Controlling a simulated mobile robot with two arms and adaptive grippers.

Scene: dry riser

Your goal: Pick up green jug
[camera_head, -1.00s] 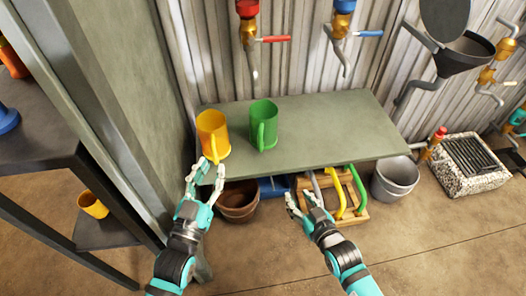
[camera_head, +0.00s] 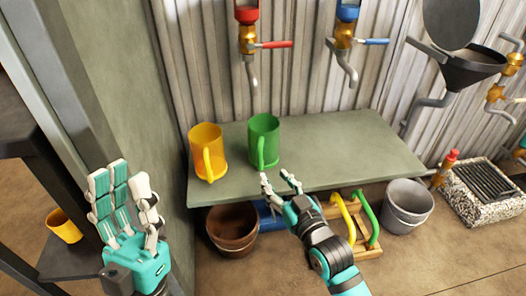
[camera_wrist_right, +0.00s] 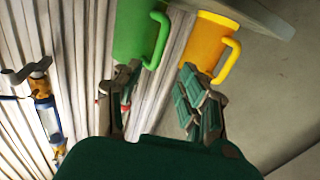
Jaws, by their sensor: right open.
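The green jug (camera_head: 264,139) stands upright on the grey-green shelf (camera_head: 330,150), its handle facing the front edge. In the right wrist view the green jug (camera_wrist_right: 133,32) is just ahead of the fingers. My right gripper (camera_head: 280,180) is open and empty, at the shelf's front edge just below the jug's handle; I cannot tell whether it touches. My left gripper (camera_head: 125,190) is open and empty, raised in front of the grey wall, left of the shelf. The yellow jug (camera_head: 207,153) stands left of the green one and also shows in the right wrist view (camera_wrist_right: 205,42).
Red-handled (camera_head: 248,40) and blue-handled (camera_head: 345,40) taps hang above the shelf. Below are brown pots (camera_head: 232,230), a wooden crate (camera_head: 365,240) with coloured handles, and a grey bucket (camera_head: 407,205). The shelf's right half is clear.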

